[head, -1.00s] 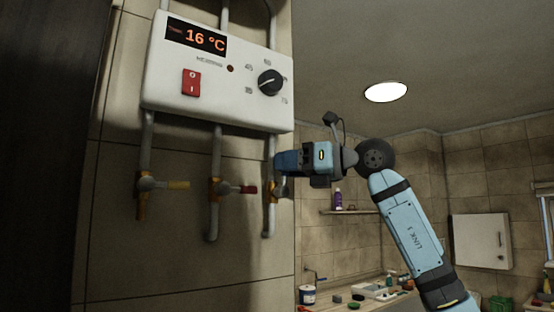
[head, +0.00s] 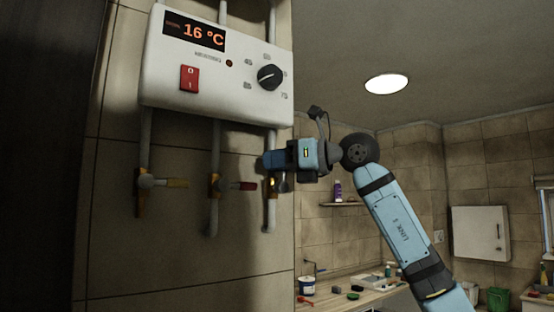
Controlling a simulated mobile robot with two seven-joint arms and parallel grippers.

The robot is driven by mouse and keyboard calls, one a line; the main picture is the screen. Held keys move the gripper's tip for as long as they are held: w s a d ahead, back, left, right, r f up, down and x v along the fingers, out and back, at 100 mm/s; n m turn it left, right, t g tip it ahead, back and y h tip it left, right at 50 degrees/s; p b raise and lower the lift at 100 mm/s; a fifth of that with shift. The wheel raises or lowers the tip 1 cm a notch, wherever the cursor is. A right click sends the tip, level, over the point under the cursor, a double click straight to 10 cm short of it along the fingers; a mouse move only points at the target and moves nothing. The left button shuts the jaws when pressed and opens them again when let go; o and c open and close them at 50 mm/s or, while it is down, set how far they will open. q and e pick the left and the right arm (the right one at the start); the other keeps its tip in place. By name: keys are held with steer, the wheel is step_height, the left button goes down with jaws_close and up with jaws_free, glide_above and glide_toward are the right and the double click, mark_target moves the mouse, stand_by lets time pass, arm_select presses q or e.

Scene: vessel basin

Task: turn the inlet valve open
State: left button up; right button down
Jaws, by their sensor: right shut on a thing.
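A white boiler (head: 215,75) hangs on the tiled wall, its display reading 16 °C. Three pipes with valves come out below it. The handle's exact angle cannot be told. No label tells which valve is the inlet. My left gripper is not in view.
The boiler has a red switch (head: 189,78) and a black knob (head: 269,77), just above my right gripper. A shelf with a purple bottle (head: 338,190) and a cluttered counter (head: 360,297) are farther back on the right.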

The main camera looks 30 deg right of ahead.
steer(key=shift+a+r+n, duration=0.15)
steer(key=shift+a+n, duration=0.05)
steer(key=shift+n, duration=0.2)
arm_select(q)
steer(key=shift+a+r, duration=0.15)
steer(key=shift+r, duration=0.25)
arm_select(e)
steer(key=shift+f, duration=0.2)
steer(key=c, duration=1.2)
jaws_free()
steer(key=shift+o, duration=0.2)
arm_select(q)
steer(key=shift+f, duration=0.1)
arm_select(e)
steer(key=shift+s+d, duration=0.2)
steer(key=shift+s, duration=0.05)
arm_select(q)
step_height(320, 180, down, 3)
steer(key=b, duration=0.3)
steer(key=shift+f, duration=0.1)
arm_select(e)
steer(key=v, duration=1.3)
steer(key=shift+r, duration=0.35)
steer(key=shift+s, duration=0.1)
